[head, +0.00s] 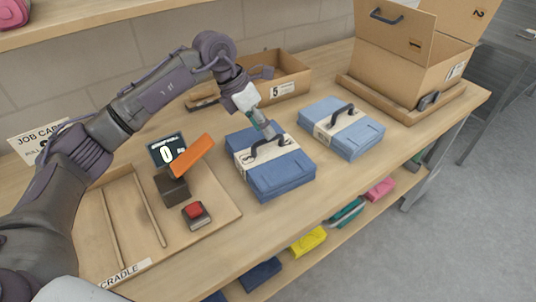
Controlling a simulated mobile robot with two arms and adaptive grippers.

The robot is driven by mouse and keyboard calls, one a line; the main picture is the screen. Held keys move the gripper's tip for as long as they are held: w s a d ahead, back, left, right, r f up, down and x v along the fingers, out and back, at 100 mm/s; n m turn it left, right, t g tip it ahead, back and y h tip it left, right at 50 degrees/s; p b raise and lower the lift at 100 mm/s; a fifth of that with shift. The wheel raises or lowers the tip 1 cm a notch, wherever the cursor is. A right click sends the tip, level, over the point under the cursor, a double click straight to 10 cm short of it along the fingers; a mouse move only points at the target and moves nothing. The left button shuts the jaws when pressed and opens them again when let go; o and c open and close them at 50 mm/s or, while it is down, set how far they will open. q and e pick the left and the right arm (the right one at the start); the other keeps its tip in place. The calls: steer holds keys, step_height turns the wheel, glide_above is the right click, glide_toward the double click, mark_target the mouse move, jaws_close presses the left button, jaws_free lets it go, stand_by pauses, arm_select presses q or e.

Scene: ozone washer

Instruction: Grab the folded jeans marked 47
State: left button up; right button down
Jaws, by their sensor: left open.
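Two folded blue jeans, each with a pale paper band and a dark carry handle, lie on the wooden bench. The nearer, darker pair (284,182) is at the middle, and the lighter pair (362,139) is to its right. The marks on the bands are too small to read, so I cannot tell which is 47. My left gripper (269,132) is open and points down at the back of the darker pair, close to its handle. I cannot tell whether it touches the handle. My right gripper is not in view.
An open cardboard box (395,75) stands at the back right. A low box marked 5 (290,70) is behind the gripper. A cradle board (125,250), an orange lever (192,157), a red button (194,210) and a display reading 0 (167,151) are left. Folded cloths lie below.

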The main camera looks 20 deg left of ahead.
mark_target(268, 150)
arm_select(q)
steer(key=shift+d+f, duration=0.15)
steer(key=shift+f, duration=0.1)
steer(key=p+x, duration=0.1)
steer(key=x, duration=0.2)
steer(key=shift+w+f+p, duration=0.25)
steer(key=shift+f+p, duration=0.1)
steer(key=shift+w+d+f, duration=0.1)
steer(key=shift+d+f, duration=0.05)
steer(key=shift+f, duration=0.3)
jaws_close()
steer(key=shift+r, duration=0.15)
